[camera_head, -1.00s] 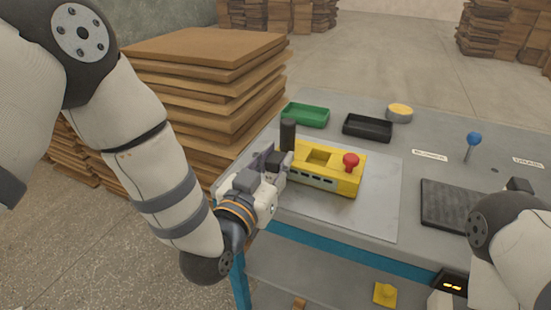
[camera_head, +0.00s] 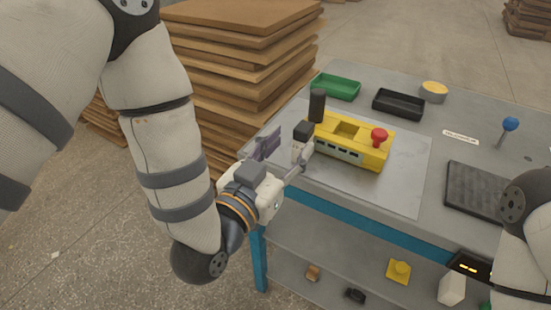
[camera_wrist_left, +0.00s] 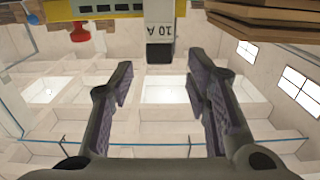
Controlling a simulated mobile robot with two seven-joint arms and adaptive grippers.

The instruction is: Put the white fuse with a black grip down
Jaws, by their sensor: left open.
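The white fuse (camera_head: 298,151) with a black grip (camera_head: 303,131) stands upright, grip up, at the left end of the yellow box (camera_head: 352,145). Whether it touches the box is unclear. In the left wrist view its white body (camera_wrist_left: 160,17) with "10 A" lettering and its black grip (camera_wrist_left: 159,53) show beyond my fingertips. My left gripper (camera_head: 284,153) is open and empty on the near left side of the fuse. Its purple-padded fingers show wide apart in the left wrist view (camera_wrist_left: 160,72). My right gripper is not seen.
The yellow box has a red button (camera_head: 379,136) and lies on a pale mat (camera_head: 405,185). A black cylinder (camera_head: 317,105) stands behind the fuse. Green (camera_head: 337,86) and black (camera_head: 398,104) trays lie at the back. Stacked boards (camera_head: 240,75) rise left of the bench.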

